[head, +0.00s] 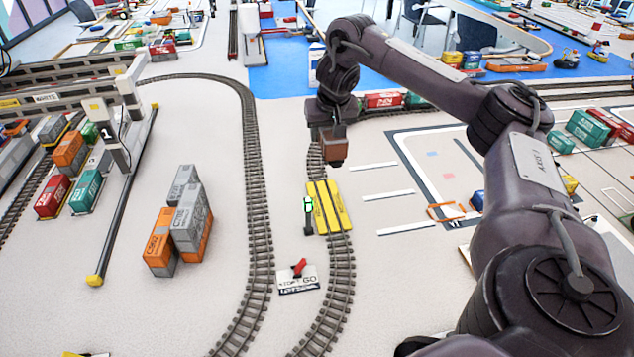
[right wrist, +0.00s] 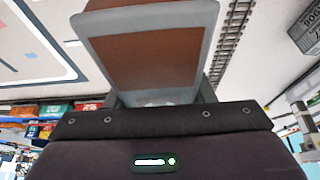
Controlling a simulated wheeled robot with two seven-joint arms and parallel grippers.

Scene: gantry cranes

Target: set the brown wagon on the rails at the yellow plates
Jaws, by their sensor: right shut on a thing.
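The brown wagon (head: 334,150) hangs beneath my right gripper (head: 332,130), above the track and beyond the yellow plates in the head view. The right gripper is shut on it. In the right wrist view the wagon (right wrist: 150,58) fills the top middle, a brown body with a grey frame. The yellow plates (head: 328,207) lie side by side across the right-hand rails (head: 340,262). The wagon is apart from the plates, and its wheels cannot be made out. My left gripper is not in view.
A signal post with a green light (head: 308,206) stands just left of the plates. A small sign with a red lever (head: 298,279) sits between the two tracks. Stacked orange and grey containers (head: 180,232) and a white gantry crane (head: 118,140) stand at left.

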